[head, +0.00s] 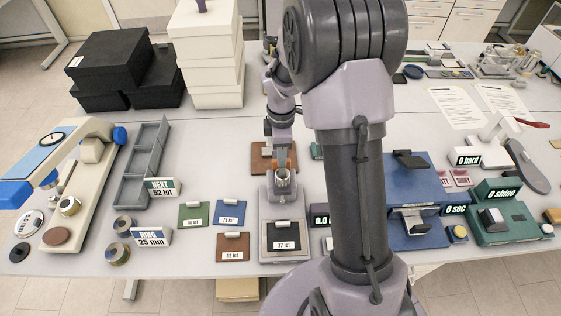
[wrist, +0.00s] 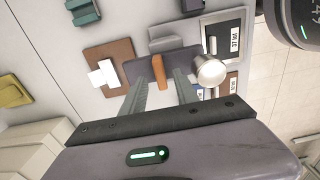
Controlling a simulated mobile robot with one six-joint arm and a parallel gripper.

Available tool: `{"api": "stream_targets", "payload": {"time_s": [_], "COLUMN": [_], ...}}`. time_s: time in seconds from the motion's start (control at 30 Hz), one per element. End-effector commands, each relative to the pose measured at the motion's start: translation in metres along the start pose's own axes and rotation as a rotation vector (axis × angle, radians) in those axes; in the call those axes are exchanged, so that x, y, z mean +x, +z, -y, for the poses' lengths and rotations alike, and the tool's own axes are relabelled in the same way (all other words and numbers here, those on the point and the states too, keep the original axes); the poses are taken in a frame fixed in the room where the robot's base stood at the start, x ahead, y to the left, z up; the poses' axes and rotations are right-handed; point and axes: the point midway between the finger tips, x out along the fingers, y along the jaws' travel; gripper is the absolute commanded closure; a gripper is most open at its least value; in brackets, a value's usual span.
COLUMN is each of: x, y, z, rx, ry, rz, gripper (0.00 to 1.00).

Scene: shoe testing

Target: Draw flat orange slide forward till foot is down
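The flat orange slide (wrist: 159,72) stands out from a dark grey block on the small press in the wrist view. The press has a grey base (head: 266,212) and a silver cylinder (head: 283,178), also seen in the wrist view (wrist: 211,72). My gripper (wrist: 160,78) is open, with one finger on each side of the slide and visible gaps between. The press's foot cannot be made out clearly. In the head view my gripper (head: 281,140) is partly hidden by my own arm.
A black sample labelled 37 lot (head: 286,235) lies at the press's front. A brown tile with a white clip (wrist: 103,73) lies beside the press. Green, blue and brown samples (head: 194,213) lie left of it. A blue machine (head: 414,195) stands to the right.

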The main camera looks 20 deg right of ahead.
Motion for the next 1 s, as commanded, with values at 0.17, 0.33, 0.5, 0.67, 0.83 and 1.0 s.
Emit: {"api": "stream_targets", "payload": {"time_s": [0.17, 0.33, 0.5, 0.67, 0.83, 1.0], "x": [0.030, 0.040, 0.041, 0.041, 0.041, 0.040], "y": [0.000, 0.000, 0.000, 0.000, 0.000, 0.000], "z": [0.001, 0.000, 0.000, 0.000, 0.000, 0.000], "rx": [0.001, 0.001, 0.001, 0.001, 0.001, 0.001], "ry": [-0.002, 0.000, 0.001, 0.000, 0.000, 0.001], "rz": [0.000, 0.000, 0.000, 0.000, 0.000, -0.001], "gripper": [0.64, 0.64, 0.64, 0.77, 1.00, 1.00]}}
